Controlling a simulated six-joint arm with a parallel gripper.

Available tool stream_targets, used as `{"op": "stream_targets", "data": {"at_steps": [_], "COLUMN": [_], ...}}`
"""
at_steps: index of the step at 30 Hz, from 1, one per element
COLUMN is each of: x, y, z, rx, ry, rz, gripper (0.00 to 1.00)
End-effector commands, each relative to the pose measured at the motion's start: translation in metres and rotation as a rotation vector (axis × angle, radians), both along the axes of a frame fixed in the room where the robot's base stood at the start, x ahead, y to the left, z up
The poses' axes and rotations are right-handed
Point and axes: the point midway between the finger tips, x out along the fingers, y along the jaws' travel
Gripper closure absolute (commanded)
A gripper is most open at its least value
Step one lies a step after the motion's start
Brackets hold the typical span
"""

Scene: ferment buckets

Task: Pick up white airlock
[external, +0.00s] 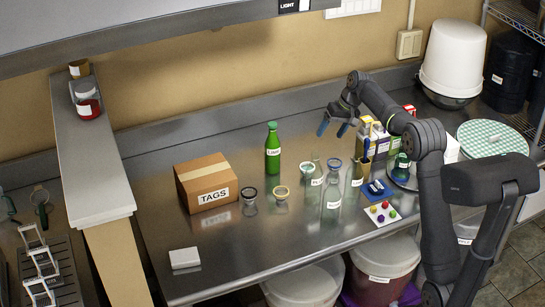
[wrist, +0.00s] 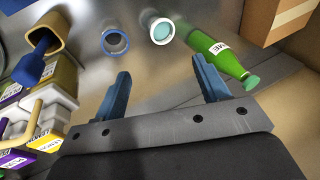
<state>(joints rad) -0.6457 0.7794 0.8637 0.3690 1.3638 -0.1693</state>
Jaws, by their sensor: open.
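I cannot tell for certain which item is the white airlock. A small white and dark item (external: 376,187) lies on a blue mat (external: 371,197) in the external view, too small to make out. A clear bottle with a white and teal top (external: 307,168) stands left of a blue-rimmed bottle (external: 334,163). In the wrist view, the white and teal top (wrist: 158,28) and blue rim (wrist: 115,42) show beyond the fingers. My gripper (external: 333,127) is open and empty above the counter's back area; its blue fingers also show in the wrist view (wrist: 160,68).
A green bottle (external: 273,148) and a TAGS box (external: 207,184) stand to the left. A white board with coloured balls (external: 382,214) lies at the front. Boxes (external: 374,137) crowd the right. The front left counter is mostly clear.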

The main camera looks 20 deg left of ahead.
Motion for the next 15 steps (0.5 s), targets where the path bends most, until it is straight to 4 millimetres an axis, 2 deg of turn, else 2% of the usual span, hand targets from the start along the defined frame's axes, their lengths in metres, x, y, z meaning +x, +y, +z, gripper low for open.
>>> {"op": "stream_targets", "data": {"at_steps": [9,15], "x": [-0.019,-0.027], "y": [0.051,0.065], "z": [0.003,0.006], "rx": [-0.242,-0.345], "ry": [-0.12,-0.167], "rz": [0.27,0.349], "gripper": [0.32,0.32]}}
